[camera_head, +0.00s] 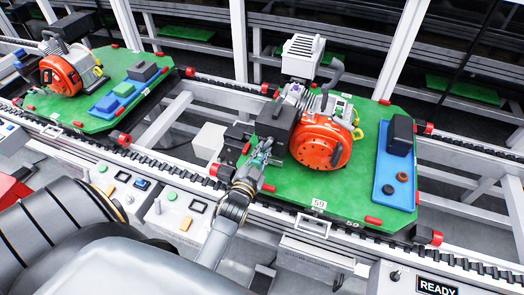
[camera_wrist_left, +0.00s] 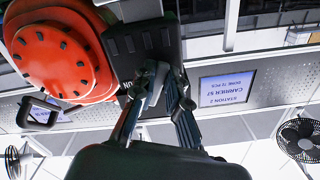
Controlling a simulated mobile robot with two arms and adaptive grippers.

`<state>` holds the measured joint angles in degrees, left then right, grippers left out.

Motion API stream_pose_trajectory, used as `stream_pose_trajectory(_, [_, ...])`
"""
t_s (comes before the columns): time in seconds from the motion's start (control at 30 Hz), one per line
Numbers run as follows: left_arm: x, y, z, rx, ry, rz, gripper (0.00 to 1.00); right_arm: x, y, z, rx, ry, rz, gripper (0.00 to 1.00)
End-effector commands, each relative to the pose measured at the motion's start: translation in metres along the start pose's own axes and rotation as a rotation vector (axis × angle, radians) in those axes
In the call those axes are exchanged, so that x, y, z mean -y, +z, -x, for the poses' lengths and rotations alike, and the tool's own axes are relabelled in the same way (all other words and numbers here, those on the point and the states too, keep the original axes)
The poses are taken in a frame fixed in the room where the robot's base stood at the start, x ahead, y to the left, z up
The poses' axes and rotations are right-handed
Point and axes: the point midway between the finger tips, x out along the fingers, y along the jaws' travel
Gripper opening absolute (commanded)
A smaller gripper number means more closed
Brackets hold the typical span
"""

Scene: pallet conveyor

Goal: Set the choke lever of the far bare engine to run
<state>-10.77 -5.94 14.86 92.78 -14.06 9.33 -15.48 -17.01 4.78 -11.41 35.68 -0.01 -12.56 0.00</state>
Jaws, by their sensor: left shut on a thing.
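An orange engine (camera_head: 320,142) with a black box (camera_head: 276,122) on its left side stands on the green pallet in the middle of the head view. My left gripper (camera_head: 262,152) is at the lower edge of that black box. In the left wrist view my gripper (camera_wrist_left: 160,80) has its fingers close together against the black box (camera_wrist_left: 142,44), beside the orange housing (camera_wrist_left: 58,52). It is shut on a small part there, which looks to be the choke lever; the fingers hide it. A second orange engine (camera_head: 60,74) stands on the left pallet. My right gripper is not in view.
The green pallet (camera_head: 290,188) rides on the conveyor rail (camera_head: 160,165). A blue tray (camera_head: 393,175) with black parts lies on its right. Control boxes with buttons (camera_head: 185,223) stand along the near side. White posts (camera_head: 240,40) rise behind.

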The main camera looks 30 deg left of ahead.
Motion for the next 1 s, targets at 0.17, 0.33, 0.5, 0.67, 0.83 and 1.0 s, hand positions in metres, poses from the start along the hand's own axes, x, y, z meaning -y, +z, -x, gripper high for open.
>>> stream_pose_trajectory(0.17, [-0.004, -0.001, -0.001, 0.001, 0.000, 0.104, 0.00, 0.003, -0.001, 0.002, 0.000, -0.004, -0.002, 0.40])
stream_pose_trajectory(0.33, [-0.009, -0.002, -0.001, 0.001, 0.000, 0.249, 0.00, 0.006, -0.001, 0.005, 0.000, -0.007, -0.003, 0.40])
stream_pose_trajectory(0.5, [-0.015, -0.004, -0.001, 0.001, 0.001, 0.411, 0.00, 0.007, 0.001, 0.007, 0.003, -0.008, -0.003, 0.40])
stream_pose_trajectory(0.67, [-0.019, -0.007, -0.001, 0.000, 0.000, 0.562, 0.00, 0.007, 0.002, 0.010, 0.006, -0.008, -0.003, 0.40])
stream_pose_trajectory(0.83, [-0.024, -0.010, -0.001, 0.000, 0.001, 0.710, 0.00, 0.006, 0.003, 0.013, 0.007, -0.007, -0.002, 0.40])
stream_pose_trajectory(1.0, [-0.027, -0.013, -0.001, 0.001, 0.000, 0.832, 0.00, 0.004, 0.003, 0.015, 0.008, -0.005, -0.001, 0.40])
